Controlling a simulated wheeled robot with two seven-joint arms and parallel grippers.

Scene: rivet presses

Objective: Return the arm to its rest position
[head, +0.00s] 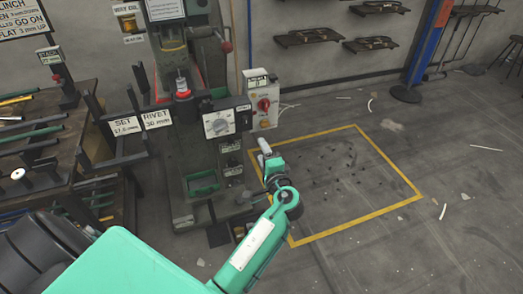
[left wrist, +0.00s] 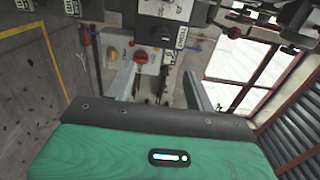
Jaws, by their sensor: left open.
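My left arm is green and reaches in from the bottom left of the head view. Its gripper (head: 264,146) is small there, beside the press's right side, above the floor near the yellow-lined area. In the left wrist view the gripper (left wrist: 161,88) has its two grey fingers apart, with nothing between them. Past the fingers is the white control box (left wrist: 145,58) with a red knob; it also shows in the head view (head: 265,90). I cannot tell how far the fingertips are from the press. My right gripper is not in view.
The rivet press (head: 205,140) stands close to the arm. Signs reading SET (head: 124,127) and RIVET (head: 157,118) stick out on its left. A cluttered bench (head: 50,150) stands at left. The yellow-lined floor area (head: 345,185) is clear except for small debris.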

